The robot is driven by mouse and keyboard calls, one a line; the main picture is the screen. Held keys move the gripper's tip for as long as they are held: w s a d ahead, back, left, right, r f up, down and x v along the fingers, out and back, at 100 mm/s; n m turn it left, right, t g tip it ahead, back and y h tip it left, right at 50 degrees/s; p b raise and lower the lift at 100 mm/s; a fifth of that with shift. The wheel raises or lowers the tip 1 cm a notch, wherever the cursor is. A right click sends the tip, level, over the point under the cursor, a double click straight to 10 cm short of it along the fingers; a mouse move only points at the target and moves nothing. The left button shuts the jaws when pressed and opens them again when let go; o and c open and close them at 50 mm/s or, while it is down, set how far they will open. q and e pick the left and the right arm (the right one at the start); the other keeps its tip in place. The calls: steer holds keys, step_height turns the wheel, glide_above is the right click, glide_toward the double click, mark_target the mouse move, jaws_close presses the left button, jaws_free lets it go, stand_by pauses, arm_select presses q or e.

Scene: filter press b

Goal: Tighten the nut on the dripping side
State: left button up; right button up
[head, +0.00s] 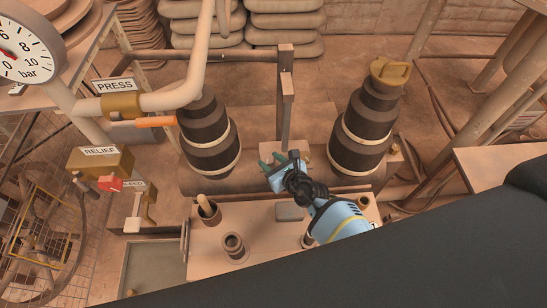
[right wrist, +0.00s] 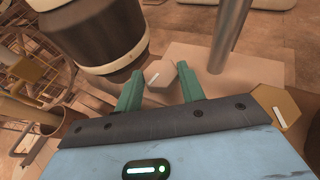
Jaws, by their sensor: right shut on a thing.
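My right gripper (head: 273,160) reaches to the block between the two black stepped cylinders, with its green fingers apart around a hexagonal nut. In the right wrist view the fingers (right wrist: 160,88) stand on either side of this tan nut (right wrist: 161,75), which has a white mark. A second tan nut (right wrist: 276,108) with a white mark is outside the right finger. The left black cylinder (head: 208,135) and right black cylinder (head: 365,130) stand on a pipe-like base. I cannot make out any drip. My left gripper is not in view.
A post (head: 285,100) rises behind the gripper. At left are the pressure gauge (head: 25,50), an orange-handled PRESS valve (head: 122,105) and a RELIEF valve (head: 100,160) with a red handle. A cup (head: 208,212) holding a handle and a short fitting (head: 234,248) stand on the near surface.

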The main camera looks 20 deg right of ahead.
steer(key=m+h+p, duration=0.2)
steer(key=shift+a+r+t+h, duration=0.2)
steer(key=shift+a+t+h, duration=0.1)
steer(key=shift+a+h, duration=0.1)
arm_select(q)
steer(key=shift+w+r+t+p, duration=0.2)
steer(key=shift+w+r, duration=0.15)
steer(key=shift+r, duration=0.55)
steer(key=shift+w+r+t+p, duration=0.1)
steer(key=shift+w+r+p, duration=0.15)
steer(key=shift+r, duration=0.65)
arm_select(e)
steer(key=shift+f+m+h, duration=0.15)
steer(key=shift+m+h, duration=0.65)
steer(key=shift+m, duration=0.1)
steer(key=shift+s, duration=0.1)
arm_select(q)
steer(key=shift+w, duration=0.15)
arm_select(e)
steer(key=o, duration=0.9)
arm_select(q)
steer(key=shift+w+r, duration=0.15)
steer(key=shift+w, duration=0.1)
arm_select(e)
steer(key=shift+o, duration=0.4)
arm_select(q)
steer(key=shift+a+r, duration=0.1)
